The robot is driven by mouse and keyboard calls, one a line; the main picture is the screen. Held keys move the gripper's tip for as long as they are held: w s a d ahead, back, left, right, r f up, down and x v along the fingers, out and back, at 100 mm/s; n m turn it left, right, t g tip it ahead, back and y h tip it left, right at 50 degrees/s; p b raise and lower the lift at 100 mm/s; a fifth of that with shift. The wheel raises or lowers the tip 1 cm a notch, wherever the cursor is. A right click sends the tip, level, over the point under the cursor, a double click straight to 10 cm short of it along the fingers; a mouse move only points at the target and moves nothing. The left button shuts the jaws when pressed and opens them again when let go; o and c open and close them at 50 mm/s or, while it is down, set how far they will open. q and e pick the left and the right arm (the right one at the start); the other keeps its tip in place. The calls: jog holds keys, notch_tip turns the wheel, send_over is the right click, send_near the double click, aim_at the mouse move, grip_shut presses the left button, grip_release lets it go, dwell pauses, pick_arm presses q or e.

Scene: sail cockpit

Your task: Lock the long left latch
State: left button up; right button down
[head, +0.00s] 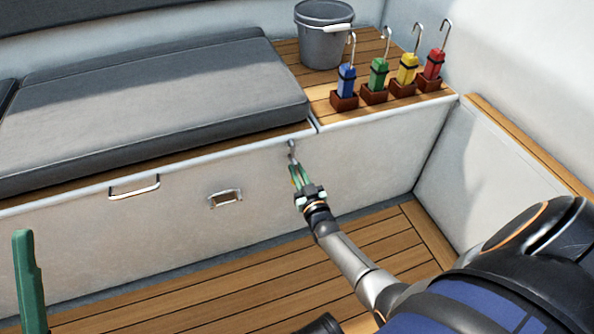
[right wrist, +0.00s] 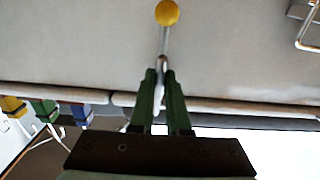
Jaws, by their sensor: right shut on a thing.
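The latch (head: 291,149) is a thin metal lever on the white bench front, just under the lid edge near the seam beside the grey cushion. In the right wrist view its metal rod (right wrist: 164,42) ends in a yellow ball knob (right wrist: 167,12), which my gripper hides in the head view. My right gripper (head: 294,168) has green fingers and is shut on the latch's rod; the fingertips also show in the right wrist view (right wrist: 161,78). Of my left gripper, only one green finger (head: 28,280) shows at the lower left of the head view, and its opening cannot be judged.
A grey bucket (head: 325,45) and several coloured hooked items in brown holders stand on the bench's wooden top. The wooden floor (head: 250,285) is clear.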

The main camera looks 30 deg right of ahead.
dwell(0.4)
jog(key=c, duration=0.9)
grip_release()
pick_arm(q)
jog(key=shift+m, duration=0.4)
jog(key=shift+a+r+p, duration=0.2)
jog(key=shift+r+p, duration=1.9)
pick_arm(e)
jog(key=shift+v, duration=6.3)
jog(key=shift+d, duration=0.1)
pick_arm(q)
jog(key=shift+r, duration=0.1)
